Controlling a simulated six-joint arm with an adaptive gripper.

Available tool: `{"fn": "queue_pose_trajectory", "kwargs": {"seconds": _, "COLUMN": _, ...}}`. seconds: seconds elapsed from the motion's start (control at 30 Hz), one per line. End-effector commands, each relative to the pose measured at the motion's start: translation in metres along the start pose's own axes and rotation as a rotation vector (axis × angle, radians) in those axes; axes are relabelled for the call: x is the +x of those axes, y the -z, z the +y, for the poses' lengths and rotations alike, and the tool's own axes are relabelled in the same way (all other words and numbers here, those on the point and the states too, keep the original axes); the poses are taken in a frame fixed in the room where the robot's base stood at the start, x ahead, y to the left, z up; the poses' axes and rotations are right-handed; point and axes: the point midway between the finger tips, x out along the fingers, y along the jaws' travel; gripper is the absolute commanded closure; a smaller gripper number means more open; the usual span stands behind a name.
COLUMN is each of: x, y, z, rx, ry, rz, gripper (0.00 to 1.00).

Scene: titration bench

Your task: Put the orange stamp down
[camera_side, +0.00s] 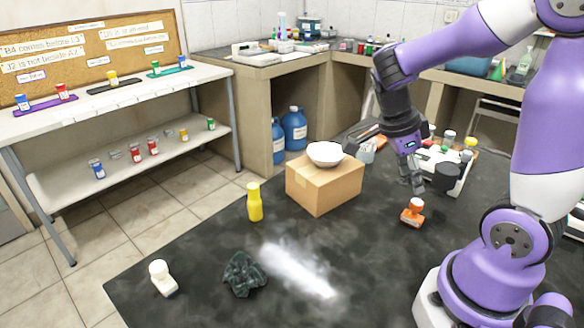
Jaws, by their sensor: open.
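The orange stamp (412,212) stands upright on the dark table, right of the cardboard box. A small gap seems to show between the fingertips and the stamp's knob. The exact depth between them is hard to tell from this one view.
A cardboard box (324,186) with a white bowl (325,154) on top stands left of my gripper. A dark cup (447,177) and a white rack are close behind right. A yellow bottle (254,202), dark crumpled cloth (244,274) and white stamp-like object (162,278) are farther left.

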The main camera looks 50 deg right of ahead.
Motion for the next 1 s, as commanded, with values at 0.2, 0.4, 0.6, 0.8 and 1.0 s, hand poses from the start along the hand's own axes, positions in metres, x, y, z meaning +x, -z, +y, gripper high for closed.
{"fn": "queue_pose_trajectory", "kwargs": {"seconds": 0.2, "x": -0.032, "y": 0.000, "z": 0.000, "rx": -0.001, "ry": 0.002, "rz": 0.000, "gripper": 0.41}}
{"fn": "queue_pose_trajectory", "kwargs": {"seconds": 0.4, "x": -0.052, "y": -0.011, "z": 0.005, "rx": -0.406, "ry": 0.134, "rz": -0.084, "gripper": 0.41}}
{"fn": "queue_pose_trajectory", "kwargs": {"seconds": 0.6, "x": -0.086, "y": -0.049, "z": 0.033, "rx": -1.389, "ry": 0.566, "rz": -0.126, "gripper": 0.41}}
{"fn": "queue_pose_trajectory", "kwargs": {"seconds": 0.8, "x": -0.108, "y": -0.076, "z": 0.069, "rx": -2.014, "ry": 0.938, "rz": 0.003, "gripper": 0.41}}
{"fn": "queue_pose_trajectory", "kwargs": {"seconds": 1.0, "x": -0.112, "y": -0.082, "z": 0.077, "rx": -2.137, "ry": 1.018, "rz": 0.050, "gripper": 0.41}}
